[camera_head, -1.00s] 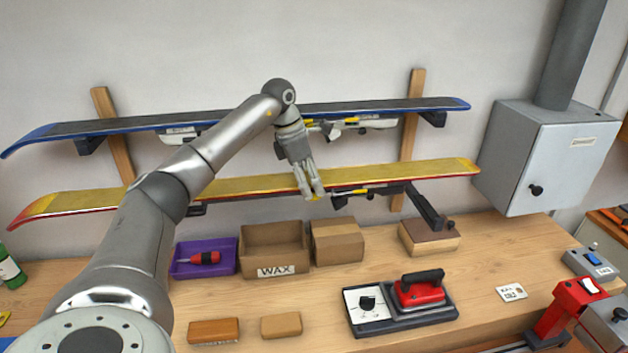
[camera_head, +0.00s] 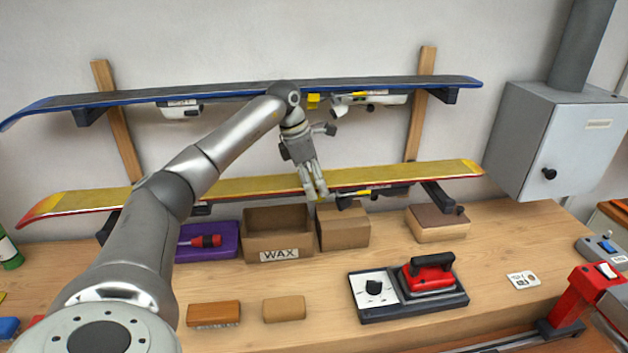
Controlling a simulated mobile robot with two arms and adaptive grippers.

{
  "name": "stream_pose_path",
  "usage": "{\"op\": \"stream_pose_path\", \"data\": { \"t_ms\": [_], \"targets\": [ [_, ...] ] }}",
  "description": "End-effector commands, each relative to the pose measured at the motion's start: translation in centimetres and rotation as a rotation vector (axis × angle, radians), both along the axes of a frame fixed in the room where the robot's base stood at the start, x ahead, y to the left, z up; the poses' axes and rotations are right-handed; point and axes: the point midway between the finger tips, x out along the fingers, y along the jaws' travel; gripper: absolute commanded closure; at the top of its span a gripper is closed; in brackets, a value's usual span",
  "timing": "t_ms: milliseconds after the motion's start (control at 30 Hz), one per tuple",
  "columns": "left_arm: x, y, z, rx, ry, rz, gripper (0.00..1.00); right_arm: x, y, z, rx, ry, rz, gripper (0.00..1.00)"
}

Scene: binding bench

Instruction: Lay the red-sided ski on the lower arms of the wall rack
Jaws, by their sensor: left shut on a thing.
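The red-sided ski (camera_head: 400,177), yellow on top with a red edge, spans the view below the blue-edged ski. My left gripper (camera_head: 316,192) is shut on it near its middle, fingers pointing down. The wall rack has two wooden uprights; its right one (camera_head: 419,115) stands behind the skis. The right lower arm (camera_head: 437,195) sticks out under the ski's right part. The left lower arm (camera_head: 106,226) shows under its left part, partly hidden by my arm. The ski lies just over both; I cannot tell whether it touches them. My right gripper is not in view.
A blue-edged ski (camera_head: 220,95) lies on the upper arms. Below on the bench (camera_head: 310,340) stand a WAX box (camera_head: 278,243), another cardboard box (camera_head: 344,230), a purple tray (camera_head: 190,251) and a red iron (camera_head: 432,274). A grey cabinet (camera_head: 545,150) is at the right.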

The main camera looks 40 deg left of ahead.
Motion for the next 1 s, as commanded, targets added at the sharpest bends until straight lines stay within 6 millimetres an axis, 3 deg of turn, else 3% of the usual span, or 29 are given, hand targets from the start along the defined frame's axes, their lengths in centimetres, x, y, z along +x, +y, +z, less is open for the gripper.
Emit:
{"op": "stream_pose_path", "data": {
  "t_ms": [500, 1000],
  "targets": [
    [0.0, 0.0, -4.1, 0.0, -0.005, 0.0, 0.94, -0.5, -0.1, -4.0, -0.002, 0.008, -0.001, 1.0],
    [0.1, 0.0, -4.4, -0.002, -0.006, 0.001, 0.94, -0.5, -0.2, -4.2, -0.003, 0.009, 0.0, 1.0]
  ]
}}
